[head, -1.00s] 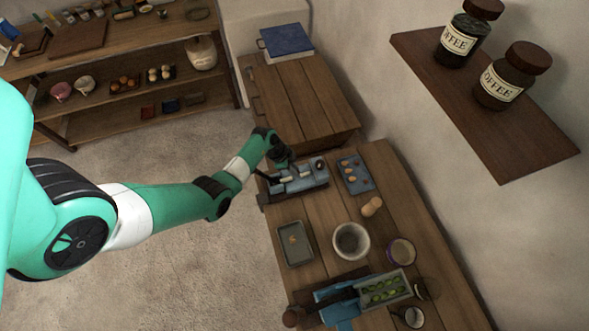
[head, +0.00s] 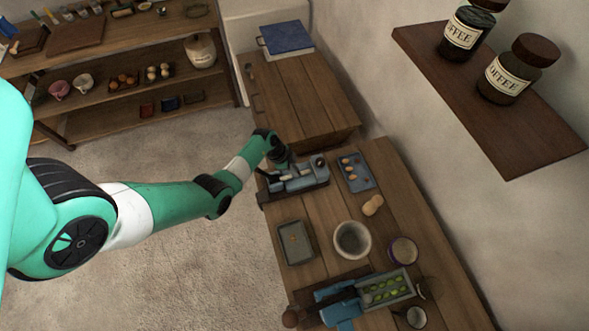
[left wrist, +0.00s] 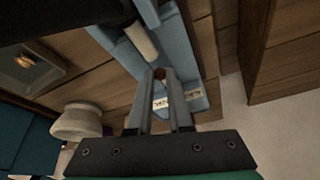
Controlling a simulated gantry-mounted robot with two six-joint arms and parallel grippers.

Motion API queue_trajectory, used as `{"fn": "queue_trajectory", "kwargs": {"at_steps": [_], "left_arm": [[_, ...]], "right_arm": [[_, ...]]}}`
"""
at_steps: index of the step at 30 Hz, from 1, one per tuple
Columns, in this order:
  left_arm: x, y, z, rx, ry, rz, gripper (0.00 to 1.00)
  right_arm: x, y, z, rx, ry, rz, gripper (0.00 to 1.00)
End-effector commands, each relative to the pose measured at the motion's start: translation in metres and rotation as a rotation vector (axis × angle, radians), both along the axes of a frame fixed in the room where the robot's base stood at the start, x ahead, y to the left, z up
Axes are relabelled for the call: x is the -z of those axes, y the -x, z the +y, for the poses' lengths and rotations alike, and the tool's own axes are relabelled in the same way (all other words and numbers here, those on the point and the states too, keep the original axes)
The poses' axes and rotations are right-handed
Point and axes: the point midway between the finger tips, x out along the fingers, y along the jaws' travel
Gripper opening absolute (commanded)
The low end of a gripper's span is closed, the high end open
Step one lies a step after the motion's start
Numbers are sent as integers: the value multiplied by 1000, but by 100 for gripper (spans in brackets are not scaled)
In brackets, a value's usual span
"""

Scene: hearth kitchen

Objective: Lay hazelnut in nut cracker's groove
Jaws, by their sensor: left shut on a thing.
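The nut cracker (head: 298,182) is a blue-grey device with a pale roller, lying on the wooden table. My left gripper (head: 284,168) is at the cracker in the head view, its arm coming in from the left. In the left wrist view its fingers (left wrist: 160,80) are shut on a small brown hazelnut (left wrist: 158,72) at their tips. Behind them are the blue cracker body (left wrist: 176,58) and its pale roller (left wrist: 140,40). I cannot tell whether the nut touches the groove. In the head view the fingers hide the nut. My right gripper is not in view.
A blue tray (head: 367,184) with several nuts lies right of the cracker. A peanut-shaped thing (head: 373,205), a white bowl (head: 340,247) and a grey tray (head: 284,254) stand nearer the front. A wooden cabinet (head: 300,95) adjoins the table's far end.

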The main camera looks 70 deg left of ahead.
Motion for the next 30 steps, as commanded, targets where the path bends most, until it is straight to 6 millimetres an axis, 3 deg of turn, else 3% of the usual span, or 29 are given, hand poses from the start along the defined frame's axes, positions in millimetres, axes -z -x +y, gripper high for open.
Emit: {"fn": "queue_trajectory", "kwargs": {"at_steps": [13, 14, 19, 30], "left_arm": [[0, 0, 0, 0, 0, 0, 0], [0, 0, 0, 0, 0, 0, 23], [0, 0, 0, 0, 0, 0, 53], [-8, 2, 1, 0, 0, -1, 53]], "right_arm": [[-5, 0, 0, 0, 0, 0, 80], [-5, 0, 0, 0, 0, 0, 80], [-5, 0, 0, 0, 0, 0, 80], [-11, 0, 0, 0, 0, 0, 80]]}}
